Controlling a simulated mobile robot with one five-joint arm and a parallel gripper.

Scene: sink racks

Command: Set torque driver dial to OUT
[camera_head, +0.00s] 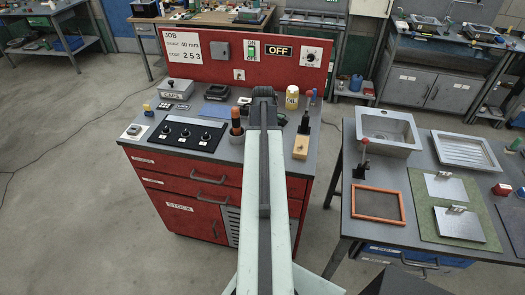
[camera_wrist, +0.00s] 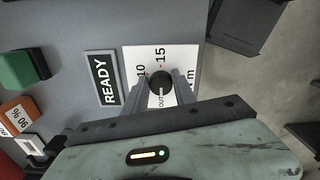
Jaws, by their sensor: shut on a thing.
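The torque driver dial is a round black knob (camera_wrist: 161,80) on a white plate (camera_wrist: 150,54) in the wrist view. The plate carries the marks 10, 15 and OUT, with OUT on the near side of the knob. A small red mark shows between the knob and the 15; I cannot tell exactly where the knob points. My gripper (camera_wrist: 161,87) has its two fingers on either side of the knob, closed on it. In the head view my arm (camera_head: 264,160) covers the dial and the fingertips.
A READY sign (camera_wrist: 104,79) lies left of the plate, with a green block (camera_wrist: 22,70) farther left. In the head view, an orange-handled tool (camera_head: 236,119) stands close left of my arm.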

